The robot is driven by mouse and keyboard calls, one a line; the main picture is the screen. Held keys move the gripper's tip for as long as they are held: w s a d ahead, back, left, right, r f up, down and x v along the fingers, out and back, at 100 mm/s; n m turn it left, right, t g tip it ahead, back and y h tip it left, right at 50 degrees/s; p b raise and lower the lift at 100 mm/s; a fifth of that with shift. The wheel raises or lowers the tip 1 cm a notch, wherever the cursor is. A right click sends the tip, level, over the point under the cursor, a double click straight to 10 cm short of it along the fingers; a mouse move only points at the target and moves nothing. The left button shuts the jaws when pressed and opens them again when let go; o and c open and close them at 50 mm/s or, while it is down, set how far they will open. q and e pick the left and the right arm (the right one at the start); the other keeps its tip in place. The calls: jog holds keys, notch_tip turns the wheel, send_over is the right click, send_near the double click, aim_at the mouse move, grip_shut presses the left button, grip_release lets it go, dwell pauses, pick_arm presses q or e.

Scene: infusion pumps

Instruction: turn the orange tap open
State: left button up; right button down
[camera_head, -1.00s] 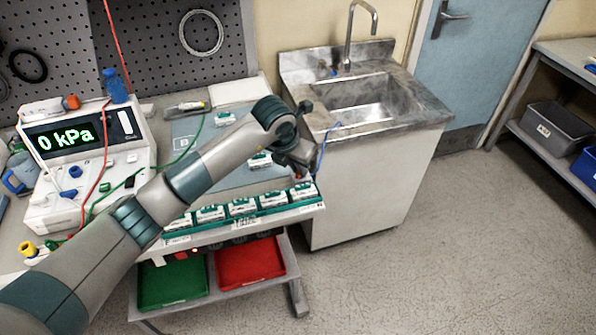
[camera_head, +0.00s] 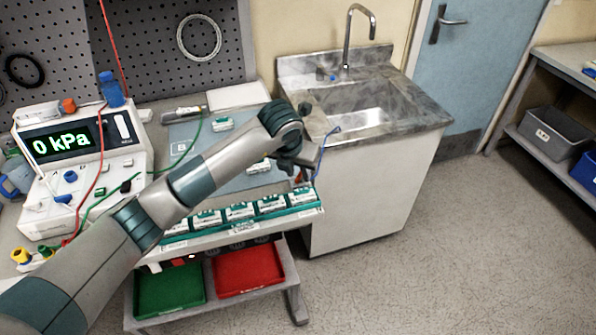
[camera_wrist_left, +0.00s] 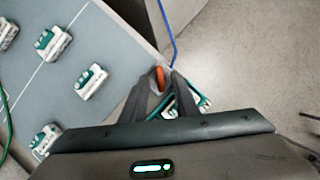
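In the left wrist view, a small orange piece (camera_wrist_left: 159,77) shows between the tips of my left gripper (camera_wrist_left: 163,80), closer to the left finger. The fingers stand apart, and I cannot tell whether either touches it. In the head view, my left gripper (camera_head: 303,165) hangs at the right end of the table, by the front corner of the sink cabinet, and the orange piece is mostly hidden there. Another orange knob-like part (camera_head: 69,105) sits on top of the pressure device (camera_head: 70,150), far from the gripper. My right gripper is not in view.
Several white-and-green units stand on the grey-blue mat (camera_wrist_left: 115,25) and along the table's front edge. A blue tube (camera_head: 325,146) runs beside the gripper towards the sink (camera_head: 395,122). Green (camera_head: 170,290) and red (camera_head: 248,270) trays lie below. The floor at right is clear.

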pick_arm(q)
jog(key=shift+r, duration=0.1)
